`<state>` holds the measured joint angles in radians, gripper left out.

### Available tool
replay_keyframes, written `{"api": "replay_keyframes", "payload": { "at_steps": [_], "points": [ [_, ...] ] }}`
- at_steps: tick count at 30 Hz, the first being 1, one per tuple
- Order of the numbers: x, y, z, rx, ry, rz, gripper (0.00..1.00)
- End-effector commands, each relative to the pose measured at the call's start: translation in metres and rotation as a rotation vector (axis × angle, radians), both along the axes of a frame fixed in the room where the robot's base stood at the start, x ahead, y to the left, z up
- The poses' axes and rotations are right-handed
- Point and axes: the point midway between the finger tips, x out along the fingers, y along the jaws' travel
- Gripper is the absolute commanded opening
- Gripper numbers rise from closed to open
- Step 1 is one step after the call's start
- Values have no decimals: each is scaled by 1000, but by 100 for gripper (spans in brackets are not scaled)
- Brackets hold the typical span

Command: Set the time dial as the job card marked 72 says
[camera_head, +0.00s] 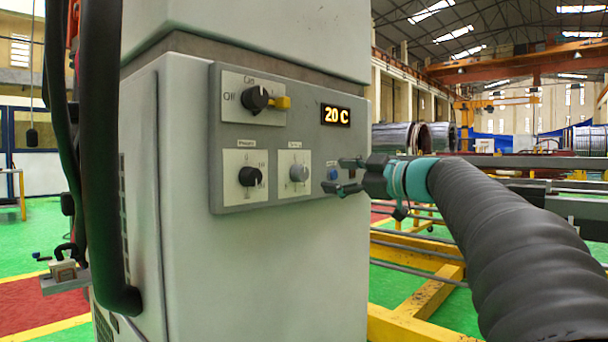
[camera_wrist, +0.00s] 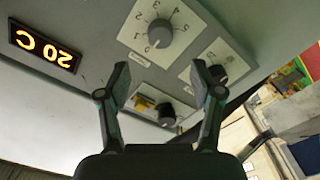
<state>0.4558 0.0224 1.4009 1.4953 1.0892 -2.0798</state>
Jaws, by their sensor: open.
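My gripper (camera_head: 343,175) is open and empty in front of the right part of the grey control panel (camera_head: 230,202), near a blue button (camera_head: 332,174). A grey dial (camera_head: 299,172) on a white plate is left of it; its small heading is hard to read. In the wrist view the grey dial (camera_wrist: 160,33) lies beyond the open fingers (camera_wrist: 160,82), not between them, and its dark mark seems to point near 0. A black dial (camera_head: 249,176) on another plate is further left; it also shows in the wrist view (camera_wrist: 218,73). No job card is readable.
A black main switch (camera_head: 255,99) with a yellow part (camera_head: 279,102) sits top left on the panel. A lit display (camera_head: 336,115) reads 20 C. Thick black hoses (camera_head: 98,150) hang at the left. Yellow frames (camera_head: 420,295) stand at the right.

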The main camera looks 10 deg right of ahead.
Motion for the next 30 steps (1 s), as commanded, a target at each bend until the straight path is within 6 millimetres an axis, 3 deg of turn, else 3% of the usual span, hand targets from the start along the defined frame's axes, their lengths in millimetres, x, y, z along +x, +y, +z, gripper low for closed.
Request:
{"api": "replay_keyframes", "payload": {
  "at_steps": [9,15,29,30],
  "points": [
    [49,36,1,0,4,4,66],
    [71,52,0,0,3,2,66],
    [80,59,-1,0,2,0,66],
    [80,59,-1,0,2,0,61]
  ]
}}
